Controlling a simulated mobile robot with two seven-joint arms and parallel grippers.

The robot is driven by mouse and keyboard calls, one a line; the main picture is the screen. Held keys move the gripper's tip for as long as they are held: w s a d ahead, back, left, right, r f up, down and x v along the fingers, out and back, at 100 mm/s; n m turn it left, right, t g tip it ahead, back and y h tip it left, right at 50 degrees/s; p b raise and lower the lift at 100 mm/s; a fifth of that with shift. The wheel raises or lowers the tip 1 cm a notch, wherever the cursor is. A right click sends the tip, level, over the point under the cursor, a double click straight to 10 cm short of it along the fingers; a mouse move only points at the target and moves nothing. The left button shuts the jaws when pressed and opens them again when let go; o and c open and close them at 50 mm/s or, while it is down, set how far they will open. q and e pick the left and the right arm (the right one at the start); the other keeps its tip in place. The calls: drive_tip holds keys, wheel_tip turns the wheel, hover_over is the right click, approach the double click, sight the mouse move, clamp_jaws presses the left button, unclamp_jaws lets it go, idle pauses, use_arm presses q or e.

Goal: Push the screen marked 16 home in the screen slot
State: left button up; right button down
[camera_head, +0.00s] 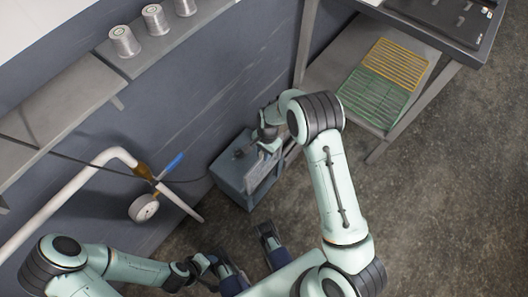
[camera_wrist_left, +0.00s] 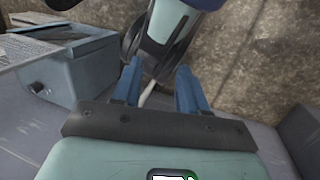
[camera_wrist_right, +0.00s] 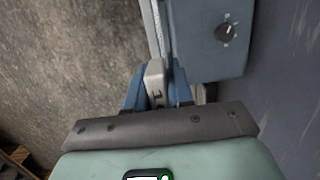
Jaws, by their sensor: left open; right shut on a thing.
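The blue-grey box (camera_head: 232,172) stands low against the wall in the head view. Its side with a dark knob shows in the right wrist view (camera_wrist_right: 215,45), and it also shows at the left of the left wrist view (camera_wrist_left: 85,68). My right gripper (camera_wrist_right: 160,75) is shut on the pale grip of the screen (camera_wrist_right: 155,78), right beside the box. The grip bears a dark mark that I cannot read. The screen's body and the slot are mostly hidden, so its depth cannot be told. My left gripper (camera_wrist_left: 158,82) is open and empty, away from the box.
A shelf with several metal spools (camera_head: 124,41) runs along the wall. A white pipe with a gauge (camera_head: 144,208) and blue-handled valve is left of the box. A bench at upper right holds yellow (camera_head: 392,62) and green (camera_head: 373,98) slatted racks. Bare floor (camera_head: 450,190) lies right.

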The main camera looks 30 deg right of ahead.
sight(264, 163)
use_arm(q)
drive_tip(key=w+a+f+t+y+b, duration=0.1)
drive_tip(key=w+a+f+t+b, duration=0.1)
drive_tip(key=w+a+f+b, duration=0.1)
drive_tip(key=shift+w+a+f+b, duration=0.15)
drive_tip(key=shift+w+f+b, duration=0.75)
drive_tip(key=shift+w, duration=0.95)
use_arm(e)
wheel_tip(264, 163, down, 7)
drive_tip(key=shift+f, duration=0.15)
idle(3.8)
use_arm(q)
drive_tip(key=shift+w+a+f+n+b, duration=0.15)
drive_tip(key=shift+w+a+f+b, duration=0.15)
drive_tip(key=shift+f, duration=0.2)
drive_tip(key=shift+w+a+f+n+b, duration=0.15)
drive_tip(key=shift+w+a+f, duration=0.1)
drive_tip(key=shift+f, duration=0.2)
use_arm(e)
drive_tip(key=shift+f, duration=1.1)
